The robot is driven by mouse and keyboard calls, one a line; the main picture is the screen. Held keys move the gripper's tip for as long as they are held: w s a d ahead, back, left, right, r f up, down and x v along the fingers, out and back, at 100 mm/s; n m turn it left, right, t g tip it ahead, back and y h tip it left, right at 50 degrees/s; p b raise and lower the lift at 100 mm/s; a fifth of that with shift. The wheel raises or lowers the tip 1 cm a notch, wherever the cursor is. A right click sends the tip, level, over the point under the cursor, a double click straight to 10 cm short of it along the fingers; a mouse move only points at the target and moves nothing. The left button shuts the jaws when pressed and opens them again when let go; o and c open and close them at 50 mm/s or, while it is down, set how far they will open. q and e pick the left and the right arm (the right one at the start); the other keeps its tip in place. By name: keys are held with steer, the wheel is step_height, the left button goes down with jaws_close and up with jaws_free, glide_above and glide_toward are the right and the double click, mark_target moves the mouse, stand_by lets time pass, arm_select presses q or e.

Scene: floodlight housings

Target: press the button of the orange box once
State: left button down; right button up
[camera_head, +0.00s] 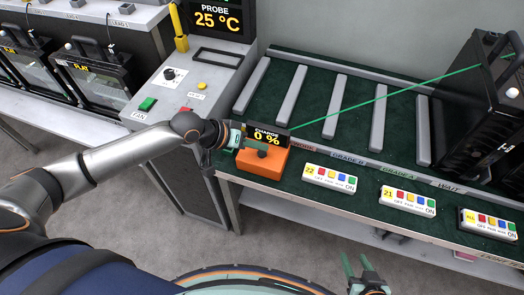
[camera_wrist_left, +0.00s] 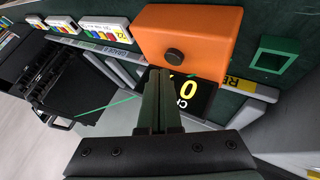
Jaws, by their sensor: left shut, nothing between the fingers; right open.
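The orange box (camera_head: 262,162) stands at the left front of the green-topped bench, with a dark display reading "CHARGE 0 %" (camera_head: 267,137) at its back. Its round dark button (camera_wrist_left: 174,56) shows on the orange box (camera_wrist_left: 205,25) in the left wrist view. My left gripper (camera_wrist_left: 160,72) is shut and empty, its fingertips close to the button. A small gap shows between tips and button in the picture; I cannot tell the true distance. My left gripper (camera_head: 256,148) partly covers the box in the head view. My right gripper (camera_head: 359,267) is open and empty, low in front of the bench.
White remotes (camera_head: 330,178) with coloured buttons line the bench's front edge. A black housing (camera_head: 480,100) stands at right, with a thin green line running from it towards the display. A grey panel (camera_head: 200,80) with buttons stands left. A green square frame (camera_wrist_left: 277,55) lies beside the box.

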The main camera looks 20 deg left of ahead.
mark_target(258, 157)
arm_select(q)
steer(key=shift+f, duration=0.2)
stand_by(0.5)
steer(key=shift+f, duration=0.25)
steer(key=shift+f, duration=0.4)
stand_by(0.7)
steer(key=shift+r+p, duration=0.85)
steer(key=shift+p, duration=0.15)
step_height(258, 157, up, 3)
steer(key=p, duration=0.2)
steer(key=shift+f+p, duration=0.1)
steer(key=shift+p, duration=0.25)
step_height(258, 157, up, 2)
steer(key=shift+r, duration=0.1)
